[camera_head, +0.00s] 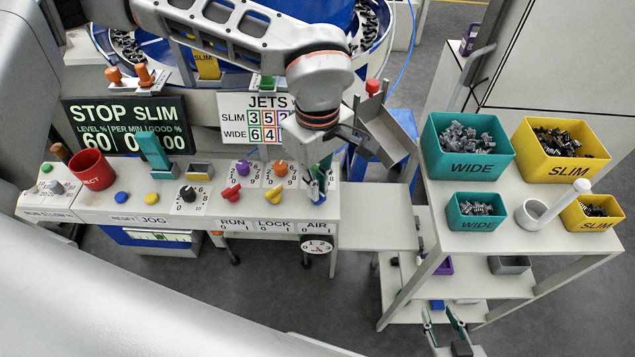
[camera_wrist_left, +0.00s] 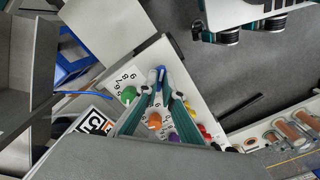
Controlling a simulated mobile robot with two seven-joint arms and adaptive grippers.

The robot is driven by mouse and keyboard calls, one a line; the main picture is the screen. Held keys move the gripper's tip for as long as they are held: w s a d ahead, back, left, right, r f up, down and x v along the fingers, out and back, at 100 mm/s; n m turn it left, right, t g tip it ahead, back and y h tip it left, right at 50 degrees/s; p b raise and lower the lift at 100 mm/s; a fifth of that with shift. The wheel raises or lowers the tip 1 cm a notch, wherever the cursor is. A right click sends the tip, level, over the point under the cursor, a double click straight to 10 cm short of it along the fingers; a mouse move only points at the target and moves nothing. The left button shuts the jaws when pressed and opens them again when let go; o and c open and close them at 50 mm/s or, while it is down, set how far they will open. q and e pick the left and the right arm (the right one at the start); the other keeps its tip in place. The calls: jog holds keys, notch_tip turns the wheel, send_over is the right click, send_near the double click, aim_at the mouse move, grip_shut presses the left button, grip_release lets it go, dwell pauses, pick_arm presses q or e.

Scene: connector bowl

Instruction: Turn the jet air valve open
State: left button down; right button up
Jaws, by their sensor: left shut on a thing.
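The jet air valve, a small blue handle (camera_wrist_left: 160,72), stands on the white control panel above the AIR label (camera_head: 315,226). My left gripper (camera_head: 318,190) reaches down over it at the panel's right end. In the left wrist view its two teal-edged fingers (camera_wrist_left: 161,77) converge and are shut on the blue handle. The fingers and wrist hide most of the valve in the head view, so its exact angle is hard to tell. My right gripper (camera_head: 441,316) is low at the bottom edge of the head view, apart from the panel, with its fingers spread.
Orange (camera_head: 281,168), purple (camera_head: 243,167), red (camera_head: 231,194) and yellow (camera_head: 274,196) knobs sit left of the valve. The JETS board (camera_head: 236,131) stands behind. A round gauge (camera_head: 317,245) hangs below AIR. A cart (camera_head: 510,245) with teal and yellow bins stands right.

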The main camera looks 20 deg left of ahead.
pick_arm(q)
jog(key=c, duration=2.2)
grip_release()
notch_tip(320, 180, up, 12)
jog(key=shift+r, duration=0.1)
